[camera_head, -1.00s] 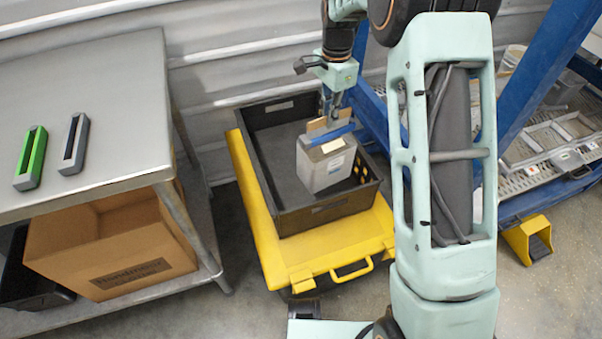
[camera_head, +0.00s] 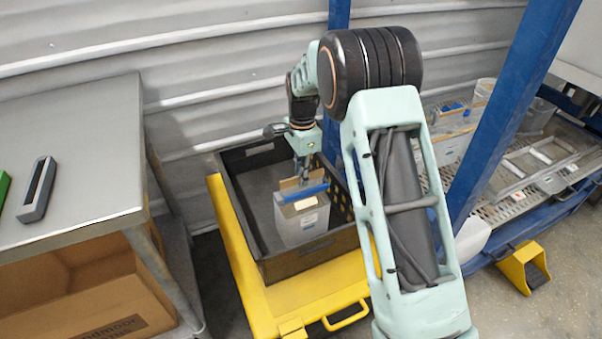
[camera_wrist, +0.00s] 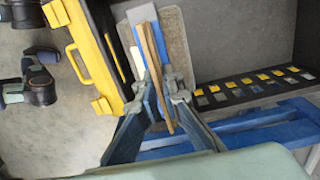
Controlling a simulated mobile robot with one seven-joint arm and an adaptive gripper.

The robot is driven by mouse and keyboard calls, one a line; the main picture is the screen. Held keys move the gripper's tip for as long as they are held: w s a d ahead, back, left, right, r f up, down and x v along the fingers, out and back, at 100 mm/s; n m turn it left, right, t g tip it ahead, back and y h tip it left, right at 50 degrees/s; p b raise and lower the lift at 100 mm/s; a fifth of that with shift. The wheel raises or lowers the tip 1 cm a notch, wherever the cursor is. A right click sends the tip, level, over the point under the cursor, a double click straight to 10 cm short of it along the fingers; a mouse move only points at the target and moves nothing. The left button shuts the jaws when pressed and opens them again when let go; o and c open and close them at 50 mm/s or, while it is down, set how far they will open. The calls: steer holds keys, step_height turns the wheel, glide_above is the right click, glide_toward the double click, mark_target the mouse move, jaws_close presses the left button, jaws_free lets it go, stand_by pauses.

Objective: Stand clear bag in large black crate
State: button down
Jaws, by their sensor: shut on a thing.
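The clear bag (camera_head: 302,222) is a greyish, see-through block with a white label and a blue strip along its top. It is upright inside the large black crate (camera_head: 306,262), near the crate's front end. My gripper (camera_head: 301,180) is above it, shut on its top edge. In the wrist view my gripper (camera_wrist: 158,98) has its fingers on either side of the blue strip and brown pieces at the bag's top. The bag's body (camera_wrist: 172,45) shows partly beyond them. Whether its base touches the crate floor is hidden.
The crate stands on a yellow cart (camera_head: 318,296). A steel table (camera_head: 75,150) at left bears a grey clip (camera_head: 37,188) and a green clip (camera_head: 4,187), with a cardboard box (camera_head: 90,285) below. A blue frame (camera_head: 510,110) stands at right. The crate's back part is empty.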

mark_target(302, 189)
step_height(302, 189, down, 4)
steer(key=shift+w+f+b, duration=0.15)
steer(key=shift+f+b, duration=0.05)
steer(key=shift+b, duration=0.35)
steer(key=c, duration=2.5)
jaws_free()
steer(key=shift+f, duration=0.15)
steer(key=o, duration=0.4)
steer(key=r+p, duration=0.2)
steer(key=r, duration=1)
steer(key=shift+s+r+p, duration=0.15)
steer(key=shift+s+p, duration=0.05)
steer(key=shift+p, duration=0.15)
